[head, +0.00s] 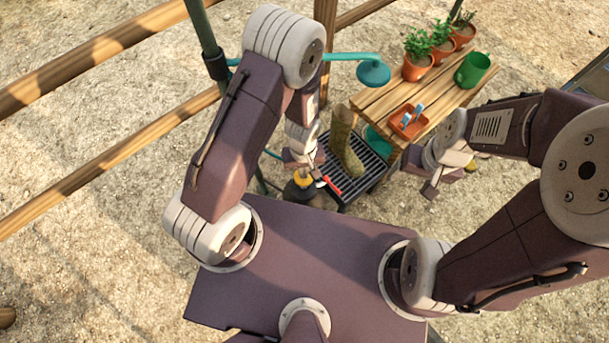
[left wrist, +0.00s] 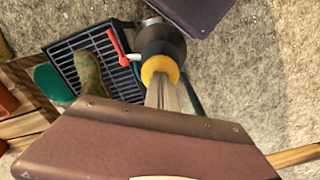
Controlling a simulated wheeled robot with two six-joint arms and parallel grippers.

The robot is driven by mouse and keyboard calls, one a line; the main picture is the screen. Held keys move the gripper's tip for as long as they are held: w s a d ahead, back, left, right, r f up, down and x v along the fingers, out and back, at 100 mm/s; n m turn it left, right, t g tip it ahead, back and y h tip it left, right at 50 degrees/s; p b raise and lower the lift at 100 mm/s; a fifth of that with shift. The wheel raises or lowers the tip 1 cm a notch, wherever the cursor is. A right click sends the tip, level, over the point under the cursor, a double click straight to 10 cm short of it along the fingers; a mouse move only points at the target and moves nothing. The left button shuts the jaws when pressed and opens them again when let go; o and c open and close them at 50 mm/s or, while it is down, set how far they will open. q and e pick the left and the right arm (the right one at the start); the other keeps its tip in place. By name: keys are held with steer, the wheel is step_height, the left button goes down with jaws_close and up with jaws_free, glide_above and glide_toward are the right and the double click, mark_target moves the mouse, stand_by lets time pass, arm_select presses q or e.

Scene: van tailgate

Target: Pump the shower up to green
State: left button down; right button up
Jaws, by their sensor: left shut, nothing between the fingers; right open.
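The pump shower (head: 303,190) is a dark tank with a yellow collar, low beside the black grate. In the left wrist view its dark body (left wrist: 162,45) and yellow collar (left wrist: 158,68) lie just beyond my left fingers. A red lever (head: 332,187) sticks out beside it and also shows in the left wrist view (left wrist: 117,47). The teal shower head (head: 374,73) hangs from a teal arm above. My left gripper (head: 316,173) is shut and empty, over the tank's top; I cannot tell if it touches. My right gripper (head: 430,190) is open and empty, right of the grate. No gauge colour is readable.
A green boot (head: 346,145) stands on the black grate (head: 375,170). Wooden rails (head: 90,55) and a green post run at left. Open gravel lies around.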

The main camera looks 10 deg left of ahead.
arm_select(q)
steer(key=shift+f+b, duration=1.2)
steer(key=shift+f, duration=0.8)
steer(key=shift+r, duration=0.15)
step_height(320, 180, up, 5)
steer(key=p, duration=0.5)
step_height(320, 180, up, 6)
steer(key=p, duration=0.6)
steer(key=shift+a, duration=0.1)
